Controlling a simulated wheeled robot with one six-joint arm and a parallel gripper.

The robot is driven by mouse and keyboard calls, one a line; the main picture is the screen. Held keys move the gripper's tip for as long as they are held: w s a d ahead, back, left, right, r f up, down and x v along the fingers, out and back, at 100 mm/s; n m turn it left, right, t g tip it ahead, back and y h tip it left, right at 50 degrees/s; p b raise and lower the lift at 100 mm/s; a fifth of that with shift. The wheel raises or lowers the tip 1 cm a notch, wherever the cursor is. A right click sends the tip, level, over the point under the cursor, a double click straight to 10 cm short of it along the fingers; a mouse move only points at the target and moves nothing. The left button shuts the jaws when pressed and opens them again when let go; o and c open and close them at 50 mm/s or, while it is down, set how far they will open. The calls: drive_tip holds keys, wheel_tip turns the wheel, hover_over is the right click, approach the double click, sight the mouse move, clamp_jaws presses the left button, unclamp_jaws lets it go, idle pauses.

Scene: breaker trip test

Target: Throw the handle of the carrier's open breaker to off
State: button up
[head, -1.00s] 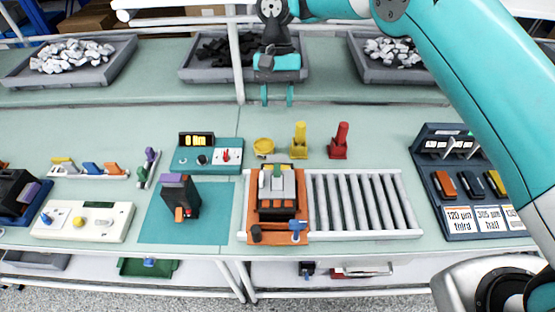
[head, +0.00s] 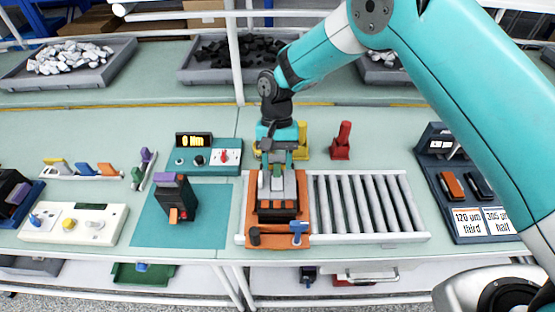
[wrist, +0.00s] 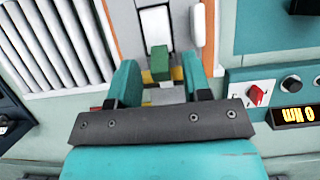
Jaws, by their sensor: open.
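The orange carrier (head: 251,213) holds a dark breaker (head: 277,215) with a grey and white top. In the wrist view the breaker's green handle (wrist: 160,62) stands up from its top, near a yellow strip. My gripper (head: 277,166) is over the far end of the breaker, pointing down. In the wrist view the open fingers of my gripper (wrist: 159,78) stand to either side of the handle's line, with gaps on both sides and no clear contact. In the head view my gripper largely hides the handle.
A roller conveyor (head: 366,205) lies to the right of the carrier. A teal unit reading 0 Nm (head: 193,141) and a second dark breaker (head: 176,198) on a teal mat stand to the left. A red piece (head: 341,141) and a yellow piece (head: 303,140) stand behind.

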drive_tip(key=shift+s+f, duration=0.2)
drive_tip(key=shift+f, duration=0.25)
drive_tip(key=shift+c, duration=0.4)
clamp_jaws()
